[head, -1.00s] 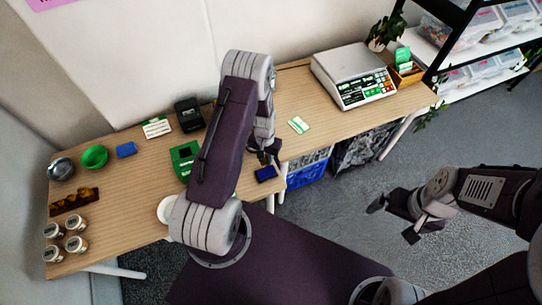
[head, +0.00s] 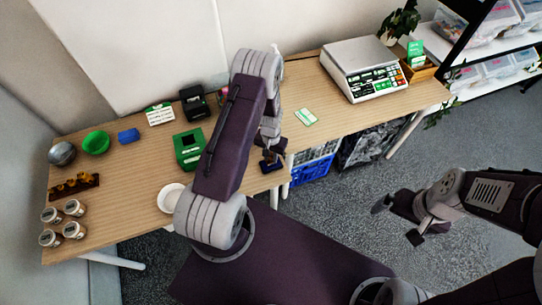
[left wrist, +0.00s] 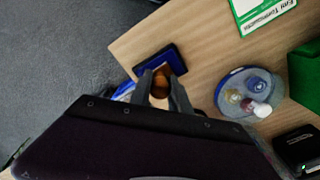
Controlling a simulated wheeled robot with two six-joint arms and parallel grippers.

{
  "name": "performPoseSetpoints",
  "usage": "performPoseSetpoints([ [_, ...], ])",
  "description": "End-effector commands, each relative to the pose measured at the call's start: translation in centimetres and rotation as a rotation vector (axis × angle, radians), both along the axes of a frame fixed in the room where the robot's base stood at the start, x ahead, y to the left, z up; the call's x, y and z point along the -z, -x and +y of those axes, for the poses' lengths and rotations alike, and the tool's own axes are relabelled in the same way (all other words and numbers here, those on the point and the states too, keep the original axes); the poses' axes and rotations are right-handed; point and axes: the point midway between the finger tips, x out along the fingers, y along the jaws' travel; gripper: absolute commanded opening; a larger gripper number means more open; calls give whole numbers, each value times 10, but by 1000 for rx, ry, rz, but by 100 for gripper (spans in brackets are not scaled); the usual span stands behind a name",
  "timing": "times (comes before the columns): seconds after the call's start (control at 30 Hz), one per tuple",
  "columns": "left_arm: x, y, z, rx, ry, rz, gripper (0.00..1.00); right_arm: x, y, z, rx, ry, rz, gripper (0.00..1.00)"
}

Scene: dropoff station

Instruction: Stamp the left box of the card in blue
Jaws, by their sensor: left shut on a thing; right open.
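My left gripper (head: 270,157) is shut on a stamp with a round wooden handle (left wrist: 160,82). The stamp is at the dark-cased blue ink pad (left wrist: 158,62) near the table's front edge; I cannot tell whether it touches the pad. The stamp's face is hidden. My right gripper (head: 397,220) is open and empty over the floor.
A round holder (left wrist: 250,95) with several coloured items stands near the pad. A green box (head: 188,149), a dark device (head: 194,103) and a white dish (head: 171,197) are to the left. A scale (head: 364,70) stands at the right. The table around the card is clear.

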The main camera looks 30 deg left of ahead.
Motion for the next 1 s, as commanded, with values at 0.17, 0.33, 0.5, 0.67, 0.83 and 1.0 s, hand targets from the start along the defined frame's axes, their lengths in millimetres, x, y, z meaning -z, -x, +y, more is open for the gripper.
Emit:
performPoseSetpoints([
  [0.17,0,0,0,0,0,0,0,0,0,0,0,0,0,100],
  [0.33,1,0,0,0,0,0,0,1,0,0,0,0,0,100],
  [0.5,3,0,0,0,0,0,0,3,0,0,0,0,0,100],
  [0.67,5,0,0,0,0,0,0,4,0,0,0,0,0,100],
  [0.83,7,0,0,0,0,0,0,6,0,0,0,0,0,100],
  [1.0,9,0,0,0,0,0,0,8,0,0,0,0,0,100],
])
